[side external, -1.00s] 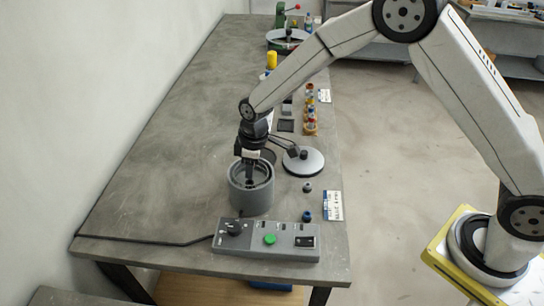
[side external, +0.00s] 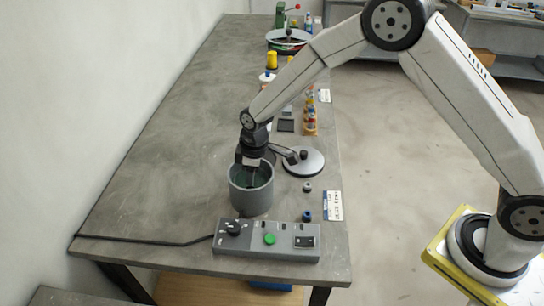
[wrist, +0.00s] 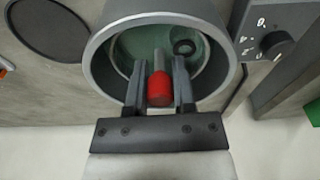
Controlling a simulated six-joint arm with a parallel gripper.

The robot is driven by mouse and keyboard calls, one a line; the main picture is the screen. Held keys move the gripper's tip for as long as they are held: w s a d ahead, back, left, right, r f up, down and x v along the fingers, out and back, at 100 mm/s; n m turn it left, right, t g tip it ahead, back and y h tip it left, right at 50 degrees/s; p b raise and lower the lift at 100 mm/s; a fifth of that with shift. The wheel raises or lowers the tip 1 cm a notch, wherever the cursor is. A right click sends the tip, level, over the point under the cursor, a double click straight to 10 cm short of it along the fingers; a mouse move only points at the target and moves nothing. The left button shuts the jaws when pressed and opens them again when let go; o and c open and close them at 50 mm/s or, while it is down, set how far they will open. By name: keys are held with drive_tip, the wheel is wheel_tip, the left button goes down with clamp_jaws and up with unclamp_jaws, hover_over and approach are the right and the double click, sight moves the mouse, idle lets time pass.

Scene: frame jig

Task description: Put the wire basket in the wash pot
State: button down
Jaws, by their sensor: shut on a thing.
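The wash pot (side external: 251,197) is a grey, open-topped cylinder near the front of the bench. In the wrist view its thick rim (wrist: 100,45) rings a greenish interior. My gripper (wrist: 158,85) is over the pot opening, its fingers shut on a red grip (wrist: 160,90) with a grey stem. The grip appears to be the handle of the wire basket; I cannot make out its mesh. A small dark ring (wrist: 185,47) shows inside the pot. In the side view my gripper (side external: 251,170) reaches into the pot mouth, and the pot wall hides what is lower.
A control box (side external: 267,241) with a green button and dark knob stands just in front of the pot. Small rings lie at the bench's right edge. The bench left of the pot is clear.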

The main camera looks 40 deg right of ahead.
drive_tip(key=shift+f, duration=1.4)
drive_tip(key=shift+c, duration=1.8)
unclamp_jaws()
drive_tip(key=shift+c, duration=0.3)
drive_tip(key=shift+c, duration=1.4)
drive_tip(key=shift+r, duration=0.1)
drive_tip(key=shift+r, duration=0.65)
drive_tip(key=shift+r, duration=0.15)
